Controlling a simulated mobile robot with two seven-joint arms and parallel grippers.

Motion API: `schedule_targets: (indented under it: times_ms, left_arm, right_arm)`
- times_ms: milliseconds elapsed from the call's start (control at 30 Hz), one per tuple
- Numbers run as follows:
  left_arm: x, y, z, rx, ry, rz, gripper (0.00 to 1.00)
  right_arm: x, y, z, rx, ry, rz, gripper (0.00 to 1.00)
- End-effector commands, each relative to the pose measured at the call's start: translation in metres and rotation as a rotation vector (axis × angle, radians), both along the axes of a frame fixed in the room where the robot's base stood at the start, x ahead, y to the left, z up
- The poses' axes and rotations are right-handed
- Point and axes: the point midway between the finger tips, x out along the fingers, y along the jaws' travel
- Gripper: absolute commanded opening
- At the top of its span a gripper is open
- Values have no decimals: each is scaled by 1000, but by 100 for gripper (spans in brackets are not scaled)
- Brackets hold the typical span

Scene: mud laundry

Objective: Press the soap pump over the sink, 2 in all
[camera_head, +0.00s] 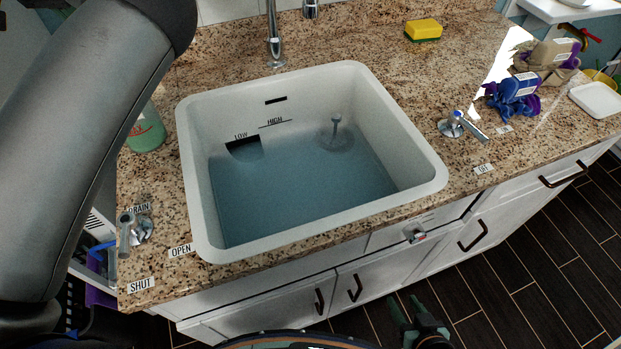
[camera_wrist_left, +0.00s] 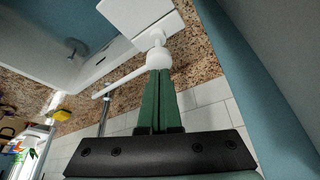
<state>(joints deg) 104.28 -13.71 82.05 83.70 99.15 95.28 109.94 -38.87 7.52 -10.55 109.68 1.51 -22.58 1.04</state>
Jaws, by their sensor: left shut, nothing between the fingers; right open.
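In the head view the soap bottle (camera_head: 147,132), with green soap, stands on the counter left of the sink; my left arm covers its top. In the left wrist view my left gripper (camera_wrist_left: 158,72) is shut and empty, its green fingertips right at the rounded white pump head (camera_wrist_left: 157,58). The pump's long white spout (camera_wrist_left: 118,83) points left there. Whether the fingertips touch or press the head I cannot tell. The sink (camera_head: 415,165) holds bluish water. My right gripper (camera_head: 405,301) is open and empty, low in front of the cabinets.
A faucet (camera_head: 275,45) stands behind the sink. A yellow sponge (camera_head: 423,29) lies at the back. A drain lever (camera_head: 133,232) is at front left and another lever tap (camera_head: 462,124) at right. Blue-purple cloth (camera_head: 513,97) and a white dish (camera_head: 597,99) are farther right.

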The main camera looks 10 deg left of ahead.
Motion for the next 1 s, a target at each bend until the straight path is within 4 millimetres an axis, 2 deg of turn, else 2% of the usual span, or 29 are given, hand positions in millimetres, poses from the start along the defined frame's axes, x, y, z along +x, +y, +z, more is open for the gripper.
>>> schedule_targets:
  times_ms: [567,867,1000]
  left_arm:
    - [0,-1,-24,-3,3,-1,0]
    - [-1,-1,-23,-5,7,-1,0]
    - [-1,-1,-17,-6,8,-1,0]
  right_arm:
    - [0,0,-15,0,0,0,49]
    - [0,0,-13,0,0,0,49]
    - [0,0,-8,0,1,0,49]
